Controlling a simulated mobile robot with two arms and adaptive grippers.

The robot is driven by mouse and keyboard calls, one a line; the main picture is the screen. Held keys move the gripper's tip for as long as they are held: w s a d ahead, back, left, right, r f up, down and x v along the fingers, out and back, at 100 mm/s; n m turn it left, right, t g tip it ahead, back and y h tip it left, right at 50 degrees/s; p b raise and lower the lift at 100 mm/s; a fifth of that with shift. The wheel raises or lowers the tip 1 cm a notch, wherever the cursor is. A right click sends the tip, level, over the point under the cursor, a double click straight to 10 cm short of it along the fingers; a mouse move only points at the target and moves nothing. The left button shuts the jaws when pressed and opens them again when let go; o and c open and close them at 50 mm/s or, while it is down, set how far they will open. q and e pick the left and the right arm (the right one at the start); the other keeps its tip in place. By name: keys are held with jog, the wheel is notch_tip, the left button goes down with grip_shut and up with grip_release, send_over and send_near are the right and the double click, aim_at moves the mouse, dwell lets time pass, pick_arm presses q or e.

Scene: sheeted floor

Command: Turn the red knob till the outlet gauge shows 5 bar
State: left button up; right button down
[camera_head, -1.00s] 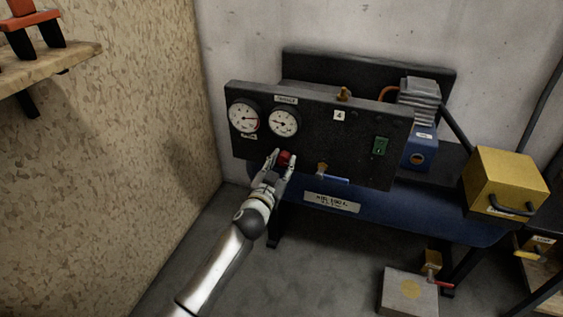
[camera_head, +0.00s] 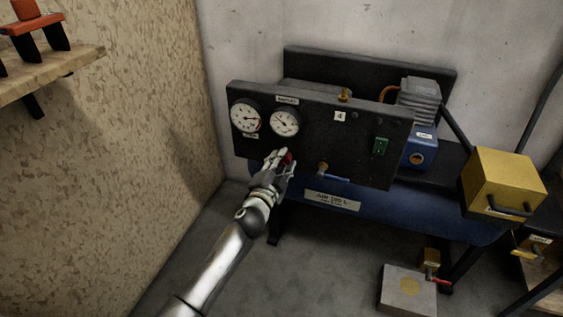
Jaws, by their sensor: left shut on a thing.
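The red knob (camera_head: 287,157) sits low on the black panel (camera_head: 350,160), below the right-hand gauge. My left gripper (camera_head: 281,161) is shut on the knob, its fingers on either side and partly hiding it. Two round white gauges are at the panel's left: the left gauge (camera_head: 245,117) and the right gauge (camera_head: 285,122). The labels by them are too small to read, so I cannot tell which is the outlet gauge. The needle of the right gauge points to the upper left. My right gripper is not in view.
A blue-handled valve (camera_head: 330,174) is right of the knob. The blue tank (camera_head: 420,206) lies below the panel, with a yellow box (camera_head: 503,180) at right. A wooden shelf (camera_head: 50,75) juts out at upper left.

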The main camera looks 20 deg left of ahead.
pick_arm(q)
jog(key=shift+m, duration=0.3)
jog(key=o, duration=1)
jog(key=shift+s, duration=0.15)
jog(key=s, duration=1.1)
jog(key=shift+s+a, duration=0.2)
jog(key=shift+s, duration=0.15)
